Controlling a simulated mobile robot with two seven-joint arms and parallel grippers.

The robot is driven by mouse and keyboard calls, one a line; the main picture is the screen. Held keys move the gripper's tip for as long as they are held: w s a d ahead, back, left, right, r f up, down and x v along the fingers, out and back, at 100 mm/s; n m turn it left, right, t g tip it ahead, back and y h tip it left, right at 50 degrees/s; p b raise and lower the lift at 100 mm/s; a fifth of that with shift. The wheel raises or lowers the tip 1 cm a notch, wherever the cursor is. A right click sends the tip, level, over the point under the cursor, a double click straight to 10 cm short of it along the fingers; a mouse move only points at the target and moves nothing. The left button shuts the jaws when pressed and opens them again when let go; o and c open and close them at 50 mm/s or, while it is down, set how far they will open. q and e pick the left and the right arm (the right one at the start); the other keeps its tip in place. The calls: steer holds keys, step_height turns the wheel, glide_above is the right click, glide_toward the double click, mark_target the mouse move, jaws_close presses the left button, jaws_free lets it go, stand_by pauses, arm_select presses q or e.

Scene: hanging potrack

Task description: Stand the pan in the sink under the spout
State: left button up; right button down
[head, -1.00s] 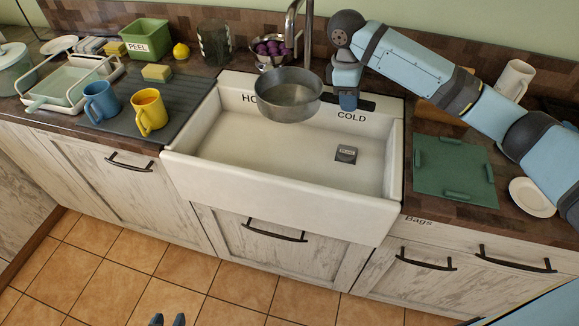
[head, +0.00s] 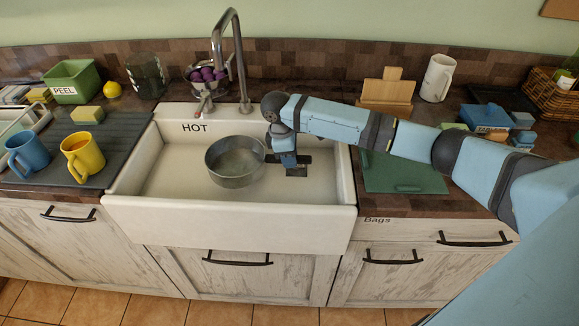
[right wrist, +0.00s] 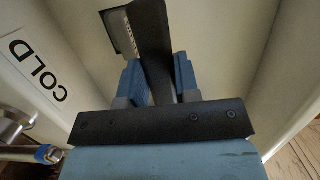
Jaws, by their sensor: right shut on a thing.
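The grey metal pan (head: 234,181) is upright, open side up, inside the white sink (head: 225,217), left of its middle. Whether its base touches the sink floor is not clear. My right gripper (head: 287,160) is inside the sink, right of the pan, shut on its dark handle. In the right wrist view the black handle (right wrist: 153,45) passes between the blue fingers of my right gripper (right wrist: 160,80). The tall curved spout (head: 235,45) rises behind the sink, above and behind the pan in the picture. My left gripper is out of view.
Blue (head: 27,152) and yellow (head: 83,158) mugs stand on the dark drainboard left of the sink. A bowl of purple items (head: 207,78) stands behind the sink by the tap. A green board (head: 405,178) lies right of it. The drain (right wrist: 120,35) shows beside the handle.

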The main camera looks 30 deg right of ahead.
step_height(320, 180, down, 4)
stand_by(0.5)
steer(key=c, duration=1.1)
jaws_free()
steer(key=shift+f, duration=0.1)
steer(key=r, duration=0.4)
steer(key=w+a+r, duration=0.1)
steer(key=r, duration=0.3)
steer(key=a+r, duration=0.1)
steer(key=r, duration=0.3)
steer(key=shift+w, duration=0.15)
